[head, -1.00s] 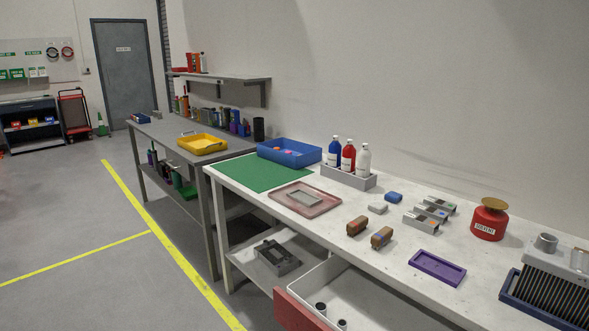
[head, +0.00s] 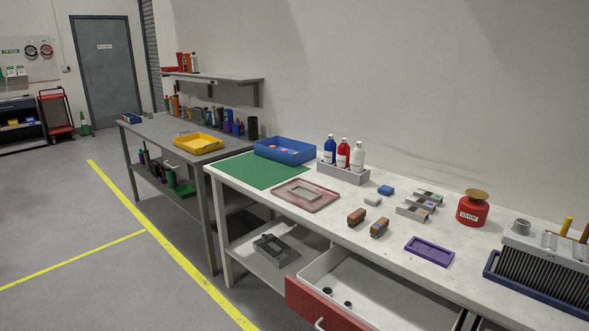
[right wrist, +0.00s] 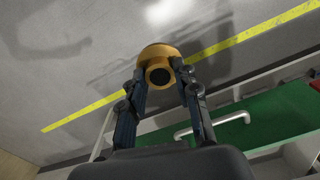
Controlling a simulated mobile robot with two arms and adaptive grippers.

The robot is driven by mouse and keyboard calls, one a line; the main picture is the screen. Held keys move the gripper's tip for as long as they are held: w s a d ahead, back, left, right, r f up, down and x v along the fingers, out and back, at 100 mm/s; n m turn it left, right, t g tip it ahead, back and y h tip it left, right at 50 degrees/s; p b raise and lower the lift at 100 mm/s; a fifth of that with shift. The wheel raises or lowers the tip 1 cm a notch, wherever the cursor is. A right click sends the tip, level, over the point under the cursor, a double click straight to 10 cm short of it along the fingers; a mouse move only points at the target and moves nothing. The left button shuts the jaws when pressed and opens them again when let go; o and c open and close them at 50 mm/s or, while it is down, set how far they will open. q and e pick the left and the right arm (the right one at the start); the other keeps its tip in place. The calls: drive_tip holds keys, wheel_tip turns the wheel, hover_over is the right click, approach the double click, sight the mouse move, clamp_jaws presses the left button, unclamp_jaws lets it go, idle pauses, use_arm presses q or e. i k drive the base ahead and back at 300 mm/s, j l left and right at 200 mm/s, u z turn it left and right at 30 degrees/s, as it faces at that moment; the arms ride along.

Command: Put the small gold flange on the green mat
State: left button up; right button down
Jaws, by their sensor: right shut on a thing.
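The small gold flange (right wrist: 157,51), a round piece with a dark central hole, is between the fingertips of my right gripper (right wrist: 159,68). The gripper is shut on it, and the flange is held in the air above the grey floor. The green mat (head: 250,171) lies flat at the far left end of the white bench in the head view, with its surface bare. Neither gripper shows in the head view. My left gripper is not in view.
A blue bin (head: 285,150) stands behind the mat, and a pinkish tray (head: 325,200) lies beside it. A bottle rack (head: 343,173) stands behind the tray. An open drawer with a red front (head: 335,305) juts out below the bench. A green panel with a pale handle (right wrist: 212,124) is near my right gripper.

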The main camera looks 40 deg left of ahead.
sight(248, 171)
drive_tip(key=j+z, duration=0.1)
drive_tip(key=j, duration=1.55)
drive_tip(key=i+j+z, duration=0.15)
drive_tip(key=j, duration=1.5)
drive_tip(key=k+j+z, duration=0.1)
drive_tip(key=j, duration=1.5)
drive_tip(key=j+z, duration=0.2)
drive_tip(key=j, duration=2.75)
